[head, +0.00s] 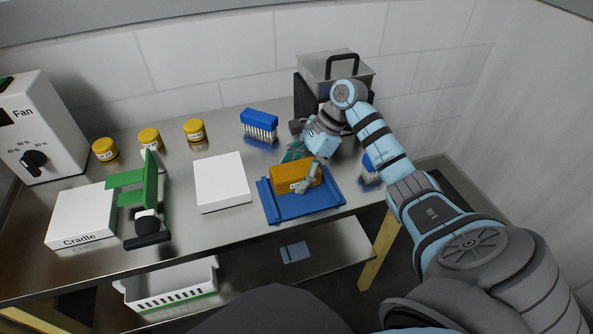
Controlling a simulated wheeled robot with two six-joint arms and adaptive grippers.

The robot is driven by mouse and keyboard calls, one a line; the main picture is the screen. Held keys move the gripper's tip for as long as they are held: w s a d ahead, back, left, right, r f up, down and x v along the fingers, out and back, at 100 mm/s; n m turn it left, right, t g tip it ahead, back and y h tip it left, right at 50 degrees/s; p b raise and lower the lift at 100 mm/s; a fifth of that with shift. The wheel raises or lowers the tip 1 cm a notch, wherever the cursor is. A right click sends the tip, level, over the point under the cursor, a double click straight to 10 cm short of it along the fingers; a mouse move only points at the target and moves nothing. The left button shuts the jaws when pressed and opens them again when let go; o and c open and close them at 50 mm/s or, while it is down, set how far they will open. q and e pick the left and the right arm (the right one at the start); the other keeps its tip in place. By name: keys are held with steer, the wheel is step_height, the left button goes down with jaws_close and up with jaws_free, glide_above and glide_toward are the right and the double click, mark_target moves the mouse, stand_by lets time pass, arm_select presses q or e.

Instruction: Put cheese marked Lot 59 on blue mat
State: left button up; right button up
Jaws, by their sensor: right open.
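An orange cheese block (288,172) lies on the blue mat (275,212), its small white label too small to read for certain. My right gripper (296,170) is at the block, with one finger in front of it and the other behind its top edge. Its jaws are open around the block; whether they touch it I cannot tell. Part of the block is hidden by the front finger. My left gripper is not in view.
A white slab (221,182) sits left of the mat. Further left are a green bracket with a black handle (150,195), a white Cradle box (82,217) and a Fan box (40,125). Several yellow jars (194,130), a blue brush (259,122) and a lidded pot (335,72) stand behind.

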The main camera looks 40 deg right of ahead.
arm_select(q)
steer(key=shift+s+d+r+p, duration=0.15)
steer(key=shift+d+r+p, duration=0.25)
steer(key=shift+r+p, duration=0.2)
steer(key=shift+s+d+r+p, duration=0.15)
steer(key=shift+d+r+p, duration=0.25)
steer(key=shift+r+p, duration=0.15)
arm_select(e)
steer(key=v, duration=1.2)
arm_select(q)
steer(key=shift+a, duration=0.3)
arm_select(e)
steer(key=shift+f, duration=0.1)
